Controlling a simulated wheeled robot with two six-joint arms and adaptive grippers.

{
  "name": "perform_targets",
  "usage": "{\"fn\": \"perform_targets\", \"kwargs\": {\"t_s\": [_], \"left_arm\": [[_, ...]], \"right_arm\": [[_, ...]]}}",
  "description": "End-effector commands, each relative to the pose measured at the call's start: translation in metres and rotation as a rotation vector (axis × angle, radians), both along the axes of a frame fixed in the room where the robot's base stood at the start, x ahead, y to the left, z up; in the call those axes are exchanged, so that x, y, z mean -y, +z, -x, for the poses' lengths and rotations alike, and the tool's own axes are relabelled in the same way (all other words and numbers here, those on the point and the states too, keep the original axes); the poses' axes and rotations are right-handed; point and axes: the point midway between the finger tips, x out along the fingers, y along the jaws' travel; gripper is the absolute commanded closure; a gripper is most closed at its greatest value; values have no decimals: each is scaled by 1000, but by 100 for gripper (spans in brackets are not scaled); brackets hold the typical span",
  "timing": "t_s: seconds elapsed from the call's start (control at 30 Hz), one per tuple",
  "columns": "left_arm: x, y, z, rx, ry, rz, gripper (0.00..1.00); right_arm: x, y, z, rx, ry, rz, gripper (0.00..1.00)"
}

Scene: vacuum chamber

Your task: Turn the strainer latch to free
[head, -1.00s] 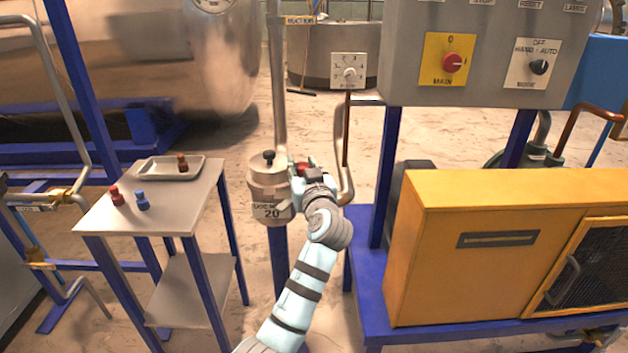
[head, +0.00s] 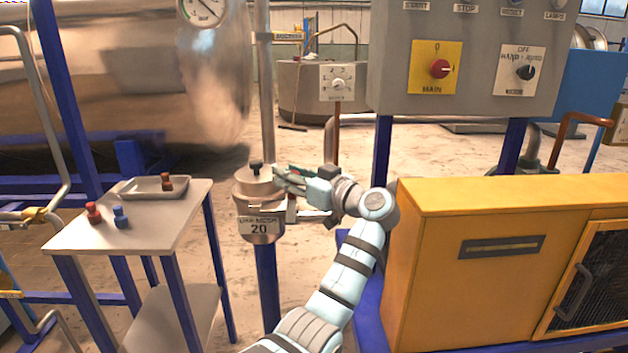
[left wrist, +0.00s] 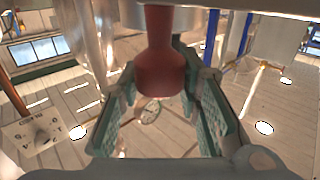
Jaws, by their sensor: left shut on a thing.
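The strainer (head: 253,190) is a round metal pot with a black knob on its lid and a "20" mesh label, standing on a blue post. My left gripper (head: 290,180) is at its right side near the lid, with its fingers pointing left. The strainer latch's red grip (left wrist: 162,65) is between the two green finger pads in the left wrist view, and the gripper is shut on it. My right gripper is in neither view.
A small table (head: 165,213) at left holds a tray (head: 140,189), a red piece (head: 93,213) and a blue piece (head: 120,217). A yellow cabinet (head: 440,270) and a grey control panel (head: 470,50) stand at right. A vertical pipe (head: 265,90) rises behind the strainer.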

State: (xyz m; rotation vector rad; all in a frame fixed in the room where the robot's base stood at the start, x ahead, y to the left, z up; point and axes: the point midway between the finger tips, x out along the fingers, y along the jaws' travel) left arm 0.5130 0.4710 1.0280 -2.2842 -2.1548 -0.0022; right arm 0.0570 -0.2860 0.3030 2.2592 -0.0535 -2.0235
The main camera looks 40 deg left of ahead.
Motion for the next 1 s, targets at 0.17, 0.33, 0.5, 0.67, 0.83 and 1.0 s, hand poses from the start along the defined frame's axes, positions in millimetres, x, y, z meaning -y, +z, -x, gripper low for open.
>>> {"fn": "perform_targets", "kwargs": {"t_s": [0.17,0.33,0.5,0.67,0.83,1.0], "left_arm": [[-8,-4,8,-2,43,7,100],[-9,-3,10,-2,51,8,100],[-9,-4,9,-3,50,8,100],[-8,-3,9,-2,49,7,50],[-8,-2,8,-1,46,5,48],[-5,-2,8,0,44,4,48]], "right_arm": [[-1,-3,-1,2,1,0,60],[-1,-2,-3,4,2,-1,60],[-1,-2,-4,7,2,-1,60],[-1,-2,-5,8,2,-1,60],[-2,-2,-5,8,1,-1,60],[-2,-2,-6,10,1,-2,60]]}}
